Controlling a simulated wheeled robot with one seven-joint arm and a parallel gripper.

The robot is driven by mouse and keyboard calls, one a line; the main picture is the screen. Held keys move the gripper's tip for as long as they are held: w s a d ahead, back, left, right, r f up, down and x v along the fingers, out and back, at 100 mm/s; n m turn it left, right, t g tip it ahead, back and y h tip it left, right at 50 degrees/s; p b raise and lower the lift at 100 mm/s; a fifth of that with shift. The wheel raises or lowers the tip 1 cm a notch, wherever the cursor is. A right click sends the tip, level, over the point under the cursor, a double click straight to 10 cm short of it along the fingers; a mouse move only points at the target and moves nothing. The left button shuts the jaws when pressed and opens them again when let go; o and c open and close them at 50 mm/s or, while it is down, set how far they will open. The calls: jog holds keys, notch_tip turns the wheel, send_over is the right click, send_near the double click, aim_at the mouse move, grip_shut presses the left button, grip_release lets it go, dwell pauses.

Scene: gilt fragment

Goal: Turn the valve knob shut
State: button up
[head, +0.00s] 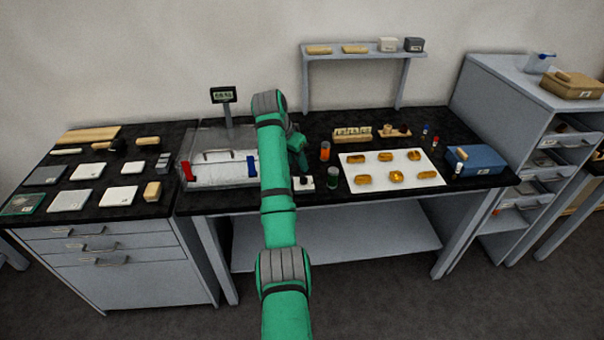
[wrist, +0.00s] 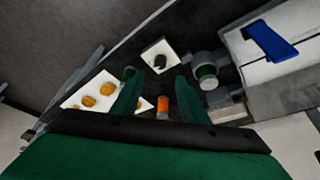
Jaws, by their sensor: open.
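A small dark knob (wrist: 160,61) sits on a white square plate (wrist: 147,52) in the wrist view, and I take it for the valve knob. In the head view the plate (head: 309,186) lies near the table's front edge, partly covered by my arm. My gripper (wrist: 159,76) is open, its two green fingers apart with nothing held between them. In the wrist view the knob appears just beyond the fingertips, roughly between them. I cannot tell the exact gap. In the head view my gripper (head: 302,170) is above the plate, and its fingers are hard to make out.
An orange bottle (head: 325,151) and a dark green jar (head: 333,178) stand right of the plate. A white sheet (head: 408,165) with amber pieces lies farther right. A clear case (head: 212,176) with red and blue handles stands left.

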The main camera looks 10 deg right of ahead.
aim_at(304, 177)
jog(key=x, duration=0.9)
jog(key=shift+f, duration=0.2)
grip_shut()
